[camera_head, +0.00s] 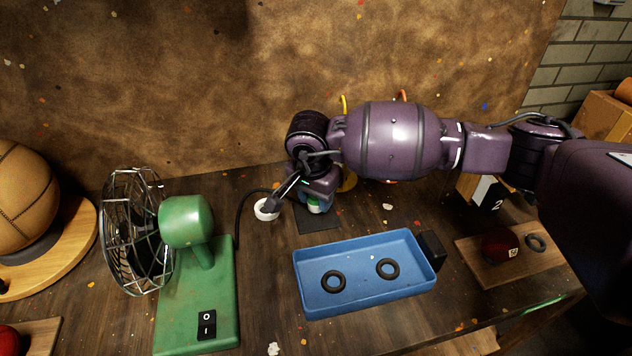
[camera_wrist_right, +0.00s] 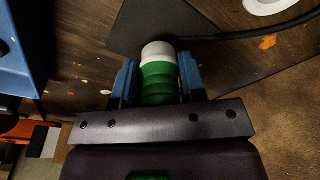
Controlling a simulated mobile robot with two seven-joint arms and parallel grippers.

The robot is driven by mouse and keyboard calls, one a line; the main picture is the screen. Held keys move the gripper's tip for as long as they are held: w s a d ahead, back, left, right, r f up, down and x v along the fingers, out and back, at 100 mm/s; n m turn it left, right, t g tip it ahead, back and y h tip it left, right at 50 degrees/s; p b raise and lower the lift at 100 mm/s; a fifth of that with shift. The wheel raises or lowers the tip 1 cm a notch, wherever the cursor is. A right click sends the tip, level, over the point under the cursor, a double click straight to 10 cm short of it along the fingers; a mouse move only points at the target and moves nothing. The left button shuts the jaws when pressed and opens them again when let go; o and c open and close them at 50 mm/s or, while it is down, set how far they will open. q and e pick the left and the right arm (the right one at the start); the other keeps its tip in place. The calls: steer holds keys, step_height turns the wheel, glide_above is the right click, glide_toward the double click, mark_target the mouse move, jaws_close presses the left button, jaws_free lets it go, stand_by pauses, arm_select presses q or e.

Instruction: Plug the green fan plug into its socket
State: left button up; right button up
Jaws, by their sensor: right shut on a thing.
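The green fan (camera_head: 200,285) stands at the left of the table, its black cord (camera_head: 238,215) running up toward my right gripper. My right gripper (camera_head: 314,200) points down above a dark mat (camera_head: 318,224). In the right wrist view, its blue fingers (camera_wrist_right: 158,78) are shut on the green plug (camera_wrist_right: 158,82), which has a white end over the dark mat (camera_wrist_right: 150,22). A bit of the plug shows under the gripper in the head view (camera_head: 314,208). A white ring-shaped piece (camera_head: 266,210) is beside the gripper; I cannot tell whether it is the socket. My left gripper is out of view.
A blue tray (camera_head: 360,299) with two black rings stands in front of the gripper. A large ball (camera_head: 25,195) sits at left. A brown wall (camera_head: 230,90) rises behind.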

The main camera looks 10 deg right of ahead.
steer(key=shift+f, duration=0.65)
steer(key=shift+f, duration=0.25)
steer(key=o, duration=0.9)
steer(key=shift+c, duration=0.2)
step_height(320, 180, up, 11)
steer(key=s+a, duration=0.1)
steer(key=shift+s+a+f+p, duration=0.15)
steer(key=shift+s+a+p, duration=0.1)
steer(key=shift+p, duration=0.2)
